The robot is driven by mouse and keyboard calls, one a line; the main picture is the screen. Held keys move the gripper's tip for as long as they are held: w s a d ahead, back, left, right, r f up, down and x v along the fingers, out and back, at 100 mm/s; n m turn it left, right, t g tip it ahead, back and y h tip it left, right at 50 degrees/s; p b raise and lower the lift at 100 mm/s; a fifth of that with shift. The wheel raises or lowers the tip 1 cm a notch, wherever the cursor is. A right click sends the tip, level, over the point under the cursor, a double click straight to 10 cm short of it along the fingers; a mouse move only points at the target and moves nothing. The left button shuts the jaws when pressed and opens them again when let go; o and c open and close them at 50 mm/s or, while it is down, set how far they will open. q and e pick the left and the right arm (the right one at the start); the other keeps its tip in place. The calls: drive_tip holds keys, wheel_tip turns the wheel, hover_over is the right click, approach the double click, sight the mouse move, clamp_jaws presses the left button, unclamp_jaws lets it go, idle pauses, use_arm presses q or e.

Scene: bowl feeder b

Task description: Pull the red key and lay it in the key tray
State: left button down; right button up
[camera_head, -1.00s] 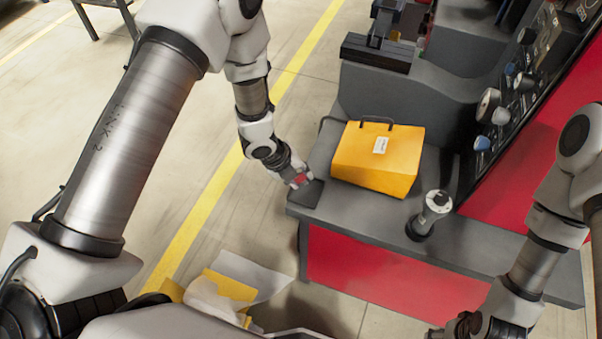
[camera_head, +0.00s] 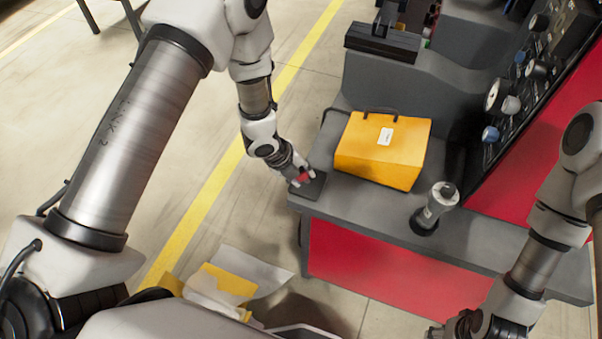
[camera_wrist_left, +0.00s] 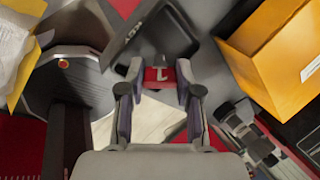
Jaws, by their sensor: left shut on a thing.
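My left gripper (camera_head: 303,179) is shut on the red key (camera_head: 305,176) at the left end of the grey bench. In the left wrist view the red key (camera_wrist_left: 160,77) sits between the two fingertips of my left gripper (camera_wrist_left: 160,88). The dark key tray (camera_head: 309,187) lies on the bench's left corner, right at the gripper's tip. In the left wrist view a dark tray (camera_wrist_left: 158,40) shows just beyond the key. I cannot tell whether the key touches the tray. My right gripper (camera_head: 450,329) is at the bottom edge, partly cut off, and its fingers are unclear.
A yellow box (camera_head: 365,157) with a black handle stands on the grey bench (camera_head: 375,218) right of the tray. A grey and black cylindrical device (camera_head: 434,208) stands near the front edge. A control panel with knobs (camera_head: 497,95) rises at the right.

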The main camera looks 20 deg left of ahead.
use_arm(q)
drive_tip(key=shift+f, duration=0.35)
drive_tip(key=c, duration=0.7)
unclamp_jaws()
drive_tip(key=v, duration=1.2)
